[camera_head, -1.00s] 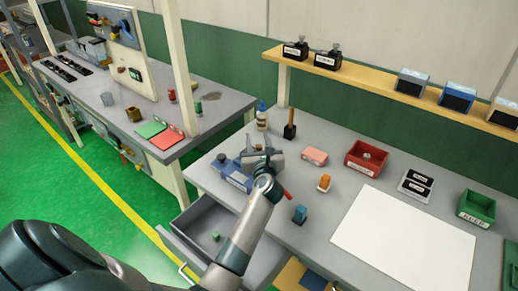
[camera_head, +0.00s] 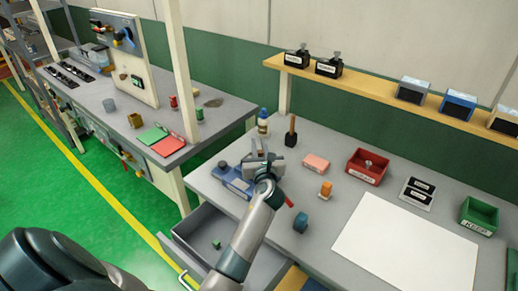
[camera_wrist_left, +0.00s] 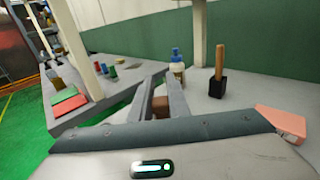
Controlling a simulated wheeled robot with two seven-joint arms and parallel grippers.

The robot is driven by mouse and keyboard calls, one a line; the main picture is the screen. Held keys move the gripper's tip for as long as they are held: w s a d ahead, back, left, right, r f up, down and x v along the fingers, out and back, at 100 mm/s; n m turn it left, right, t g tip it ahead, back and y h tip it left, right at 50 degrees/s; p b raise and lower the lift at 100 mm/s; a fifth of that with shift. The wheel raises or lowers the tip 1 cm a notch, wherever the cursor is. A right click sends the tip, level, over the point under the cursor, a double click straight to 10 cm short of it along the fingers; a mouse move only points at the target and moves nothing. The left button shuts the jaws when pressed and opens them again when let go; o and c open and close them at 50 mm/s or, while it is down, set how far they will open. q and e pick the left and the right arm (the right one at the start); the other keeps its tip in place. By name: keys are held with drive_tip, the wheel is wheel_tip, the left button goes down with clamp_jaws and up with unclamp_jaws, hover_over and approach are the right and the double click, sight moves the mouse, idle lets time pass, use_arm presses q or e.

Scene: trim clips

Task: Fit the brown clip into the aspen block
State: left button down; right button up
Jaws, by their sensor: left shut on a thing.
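My left gripper (camera_head: 262,152) is above the back left part of the grey bench, near a labelled blue block (camera_head: 236,180). In the left wrist view its two grey fingers (camera_wrist_left: 157,98) are closed around a small brown piece (camera_wrist_left: 160,106), which looks like the brown clip. Most of that piece is hidden by the fingers and the gripper body. I cannot read which block is the aspen one. A pink block (camera_head: 316,163) lies to the right of the gripper and also shows in the left wrist view (camera_wrist_left: 283,122). My right gripper is not in view.
A dark-based tool with a wooden handle (camera_head: 291,131) and a bottle (camera_head: 263,122) stand behind the gripper. An orange piece (camera_head: 325,190), a teal block (camera_head: 300,222), a red bin (camera_head: 367,167) and a white sheet (camera_head: 405,245) lie right. An open drawer (camera_head: 205,235) is below.

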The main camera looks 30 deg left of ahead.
use_arm(q)
wheel_tip(320, 180, up, 4)
drive_tip(key=shift+f, duration=0.15)
drive_tip(key=s+d+r+b, duration=0.2)
drive_tip(key=d+r, duration=0.4)
drive_tip(key=d, duration=0.5)
drive_tip(key=shift+s+d+r+b, duration=0.15)
drive_tip(key=shift+s+r+b, duration=0.15)
drive_tip(key=shift+s+b, duration=0.1)
drive_tip(key=s+d+f+m+t+h+b, duration=0.1)
drive_tip(key=s+d+f+m+t+h, duration=0.1)
drive_tip(key=s+d+f+m+h, duration=0.1)
drive_tip(key=s+d+f+m+t+h+b, duration=0.1)
drive_tip(key=s+d+f+m+h, duration=0.3)
drive_tip(key=s+d+h, duration=0.4)
drive_tip(key=shift+s+d+f+m+t+b, duration=0.25)
drive_tip(key=shift+s+d+m+t+b, duration=0.35)
drive_tip(key=shift+s, duration=0.5)
